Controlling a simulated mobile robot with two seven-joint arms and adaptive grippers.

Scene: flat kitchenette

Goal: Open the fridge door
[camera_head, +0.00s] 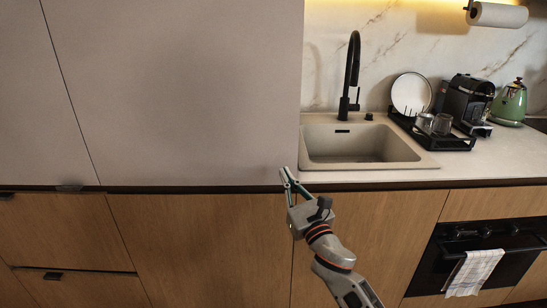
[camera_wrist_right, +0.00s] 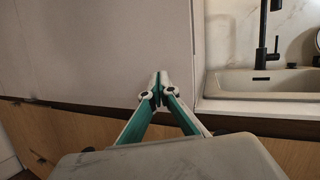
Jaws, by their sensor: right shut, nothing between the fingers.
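A tall, flat light-grey door panel (camera_head: 190,90) stands left of the sink. It looks like the fridge door, and it is shut, flush with the panel beside it. It fills the upper left of the wrist view (camera_wrist_right: 90,55). My right gripper (camera_head: 285,172) is at the panel's lower right corner, by the dark gap above the wooden fronts. In the wrist view its fingertips (camera_wrist_right: 159,78) are together and empty, near the panel's right edge. I cannot tell whether they touch it. My left gripper is not in view.
A second grey panel (camera_head: 40,120) adjoins on the left. Wooden fronts (camera_head: 205,240) run below. The counter holds a sink (camera_head: 360,150) with a black tap (camera_head: 352,75), a dish rack (camera_head: 430,135), a coffee machine (camera_head: 467,100) and a green kettle (camera_head: 510,102). An oven (camera_head: 480,250) sits lower right.

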